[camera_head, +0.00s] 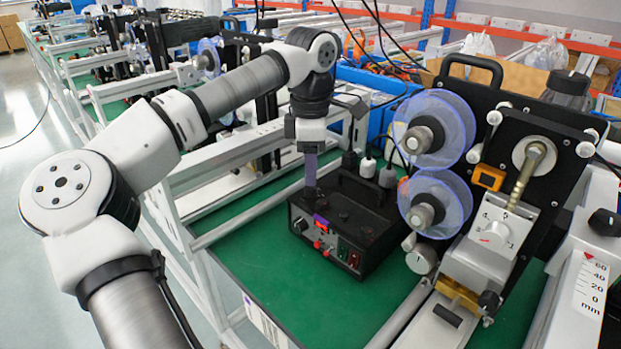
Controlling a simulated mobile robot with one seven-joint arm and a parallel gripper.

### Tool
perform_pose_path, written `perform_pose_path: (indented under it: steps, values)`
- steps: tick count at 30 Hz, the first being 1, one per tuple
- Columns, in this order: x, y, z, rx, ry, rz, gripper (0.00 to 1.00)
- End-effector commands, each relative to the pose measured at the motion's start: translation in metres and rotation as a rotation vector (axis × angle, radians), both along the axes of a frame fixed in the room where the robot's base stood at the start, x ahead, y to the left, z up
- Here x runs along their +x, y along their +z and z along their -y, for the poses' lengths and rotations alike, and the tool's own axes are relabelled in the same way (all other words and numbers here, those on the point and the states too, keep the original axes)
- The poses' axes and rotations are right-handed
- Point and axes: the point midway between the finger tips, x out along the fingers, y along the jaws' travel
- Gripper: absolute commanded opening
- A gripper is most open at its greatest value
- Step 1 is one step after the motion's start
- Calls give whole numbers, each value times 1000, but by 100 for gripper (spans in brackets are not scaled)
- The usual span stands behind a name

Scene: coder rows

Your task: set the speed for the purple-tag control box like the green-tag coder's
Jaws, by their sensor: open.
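The black control box (345,228) stands on the green bench top at the middle. A small purple tag (321,220) is on its front face. A dark round knob with a pale rim (299,225) is at the left of that face, with red and green parts further right. My gripper (311,186) points down over the box's left rear part, its jaws open. I cannot tell whether it touches the box. A coder (520,190) stands to the right, with clear discs and a white numbered dial (495,235). I see no green tag clearly on any coder.
A carrying handle and cable plugs (388,175) rise at the box's back right. Two clear discs (433,130) stand close to its right. A metal rail (250,215) runs along the bench's left edge. Bare green bench top (300,290) lies in front of the box.

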Motion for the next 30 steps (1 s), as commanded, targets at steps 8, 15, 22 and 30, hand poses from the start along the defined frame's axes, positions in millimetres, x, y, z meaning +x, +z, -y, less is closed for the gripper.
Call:
perform_pose_path:
  steps: [8, 15, 22, 30]
  values:
    - [0, 64, 1, -1, 0, 3, 45]
    - [0, 94, 0, 0, 0, 1, 45]
    - [0, 98, 0, 0, -1, 1, 45]
    - [0, 98, 0, 0, -1, 1, 45]
